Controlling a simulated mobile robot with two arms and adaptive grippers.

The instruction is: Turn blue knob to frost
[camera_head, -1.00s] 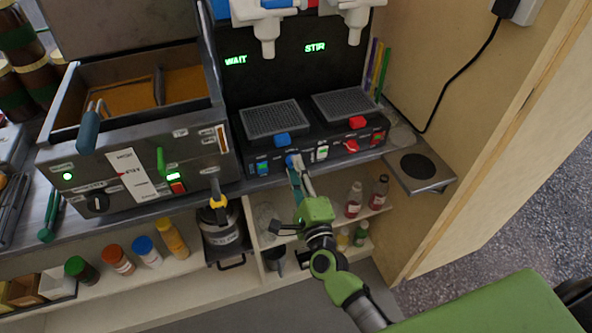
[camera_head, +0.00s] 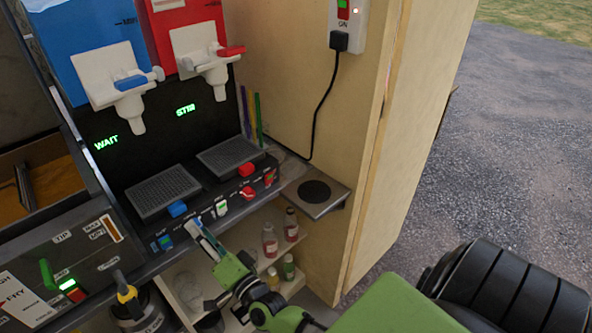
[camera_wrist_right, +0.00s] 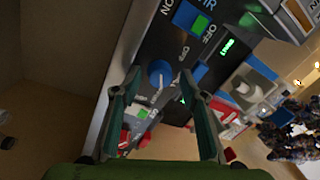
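The blue knob sits on the front panel of the slush machine (camera_head: 150,236). In the right wrist view the blue knob (camera_wrist_right: 160,73) lies between the tips of my right gripper's two fingers, with a gap on each side; a pale pointer shows below it. In the head view my right gripper (camera_head: 198,231) reaches the panel from below and mostly hides the knob. The fingers are apart and hold nothing. I cannot tell how deep the knob sits between them. The blue side's display (camera_head: 106,142) reads WAIT. My left gripper is not in view.
A red knob (camera_head: 248,193) and a blue-green switch (camera_head: 162,242) are close by on the panel. Drip trays (camera_head: 163,190) sit above. Bottles (camera_head: 270,240) stand on the shelf below. A wooden wall (camera_head: 370,150) closes the right side.

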